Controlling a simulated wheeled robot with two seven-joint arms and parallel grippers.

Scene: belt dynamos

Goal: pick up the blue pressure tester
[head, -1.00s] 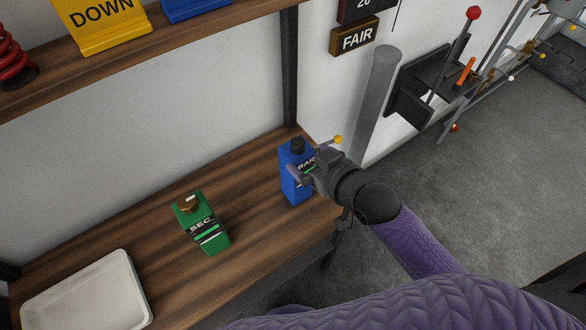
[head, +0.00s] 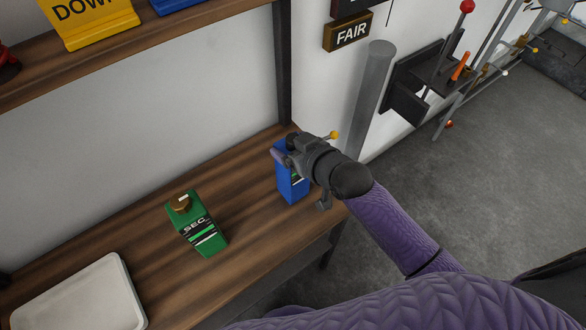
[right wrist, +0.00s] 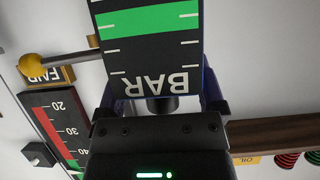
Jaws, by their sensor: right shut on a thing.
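The blue pressure tester (head: 291,187) is a blue box with a dark cap, standing upright at the right end of the wooden bench. My right gripper (head: 287,157) reaches it from the right and is shut on its upper part, covering most of its label. In the right wrist view the tester's black "BAR" label (right wrist: 150,45) with a green band appears upside down between the fingers (right wrist: 160,100). I cannot tell whether its base is clear of the bench. My left gripper is not in view.
A green "SEC" box (head: 197,225) stands left of the tester on the bench (head: 240,190). A pale tray (head: 125,290) lies at the bench's left. A grey post (head: 368,100) and a lever panel (head: 415,80) are to the right. A shelf (head: 190,40) hangs above.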

